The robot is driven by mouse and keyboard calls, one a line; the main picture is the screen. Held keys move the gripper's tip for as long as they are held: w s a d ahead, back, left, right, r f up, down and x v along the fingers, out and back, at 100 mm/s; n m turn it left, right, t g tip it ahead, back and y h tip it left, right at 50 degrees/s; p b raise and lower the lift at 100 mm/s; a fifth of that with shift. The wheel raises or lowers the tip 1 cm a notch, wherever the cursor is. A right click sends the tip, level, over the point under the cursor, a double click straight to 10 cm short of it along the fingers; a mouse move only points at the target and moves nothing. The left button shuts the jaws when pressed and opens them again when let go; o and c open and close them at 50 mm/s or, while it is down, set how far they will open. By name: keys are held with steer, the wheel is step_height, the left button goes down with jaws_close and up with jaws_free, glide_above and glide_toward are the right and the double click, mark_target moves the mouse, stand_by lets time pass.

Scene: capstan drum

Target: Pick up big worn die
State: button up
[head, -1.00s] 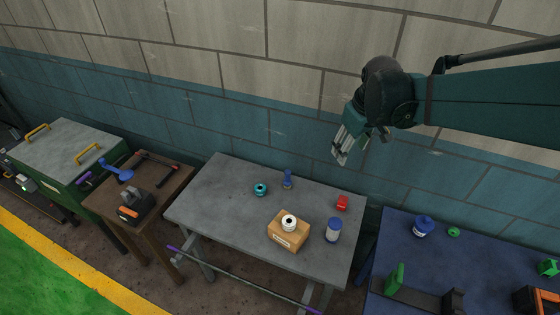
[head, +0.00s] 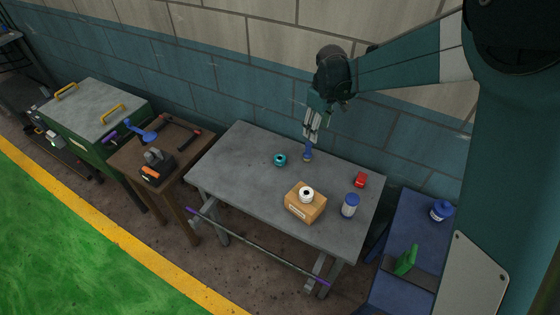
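A small red block (head: 360,180) lies on the right part of the grey table, near its back right edge. It is the likeliest die, but its markings are too small to read. My gripper (head: 309,142) points down over the back edge of the table, to the left of the red block. Its fingertips appear just above or in front of a small blue object (head: 308,155); I cannot tell whether they touch. The fingers look close together, but their opening is unclear.
The grey table (head: 240,165) also holds a teal ring-shaped item (head: 280,160), a cardboard box (head: 305,205) with a white roll (head: 306,194) on top, and a blue-and-white canister (head: 350,205). A blue table (head: 400,225) stands right, a wooden one (head: 125,155) left. The table's front left is clear.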

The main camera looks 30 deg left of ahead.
mark_target(280, 158)
steer(key=s+a+f+n+g, duration=0.1)
steer(key=s+a+f+n, duration=0.1)
steer(key=a+f, duration=1.2)
steer(key=shift+s+a+f+n+h, duration=0.3)
steer(key=shift+a+f+n+h, duration=0.1)
steer(key=shift+f+n, duration=0.5)
steer(key=shift+f, duration=1.25)
steer(key=shift+f, duration=0.1)
steer(key=shift+f, duration=2.5)
steer(key=c, duration=1.3)
